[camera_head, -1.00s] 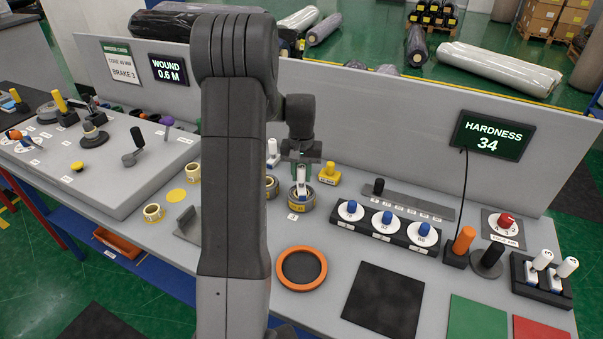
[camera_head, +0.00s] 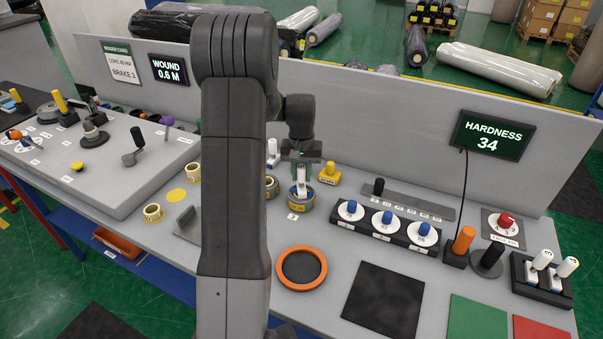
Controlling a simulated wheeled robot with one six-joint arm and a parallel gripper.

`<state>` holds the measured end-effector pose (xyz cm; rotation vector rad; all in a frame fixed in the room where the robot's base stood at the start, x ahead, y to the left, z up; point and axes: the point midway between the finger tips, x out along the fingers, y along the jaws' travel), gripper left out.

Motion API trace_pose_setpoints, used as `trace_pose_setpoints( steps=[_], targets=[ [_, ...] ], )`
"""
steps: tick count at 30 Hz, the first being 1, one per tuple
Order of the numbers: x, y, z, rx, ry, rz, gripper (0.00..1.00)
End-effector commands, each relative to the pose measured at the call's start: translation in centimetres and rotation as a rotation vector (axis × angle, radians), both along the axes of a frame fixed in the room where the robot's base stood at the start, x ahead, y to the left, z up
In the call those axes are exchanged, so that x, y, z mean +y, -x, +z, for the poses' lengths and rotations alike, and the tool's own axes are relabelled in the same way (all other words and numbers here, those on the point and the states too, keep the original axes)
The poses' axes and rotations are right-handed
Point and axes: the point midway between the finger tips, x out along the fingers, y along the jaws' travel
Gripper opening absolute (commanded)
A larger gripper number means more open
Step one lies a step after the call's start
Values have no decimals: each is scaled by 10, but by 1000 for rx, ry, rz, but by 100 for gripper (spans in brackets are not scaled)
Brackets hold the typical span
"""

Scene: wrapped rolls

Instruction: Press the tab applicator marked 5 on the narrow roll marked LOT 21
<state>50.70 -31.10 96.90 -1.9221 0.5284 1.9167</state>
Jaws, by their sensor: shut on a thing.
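My gripper (camera_head: 301,171) is shut on a white-handled applicator (camera_head: 301,184) with a blue lower part. The applicator is upright, over a grey roll with a yellow label (camera_head: 302,202) on the bench. Its foot appears at the top of the roll, but I cannot tell whether they touch. The markings on the applicator and roll are too small to read. Another roll with a yellow label (camera_head: 271,187) is partly hidden behind my arm. A second white applicator-like piece (camera_head: 272,148) stands behind it, also partly hidden.
A row of blue-knobbed dials (camera_head: 387,218) is further right. An orange ring (camera_head: 301,268) lies in front, with a black mat (camera_head: 384,300) beside it. The back panel (camera_head: 400,130) rises behind.

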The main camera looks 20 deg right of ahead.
Motion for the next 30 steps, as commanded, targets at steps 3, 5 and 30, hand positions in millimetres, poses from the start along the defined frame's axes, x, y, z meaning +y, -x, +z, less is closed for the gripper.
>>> trace_pose_setpoints(
  steps=[3,5,30],
  targets=[
    [1,1,-1,5,-4,-1,0],
    [1,1,2,4,-3,-1,0],
    [0,0,72,2,-1,0,0]
  ],
)
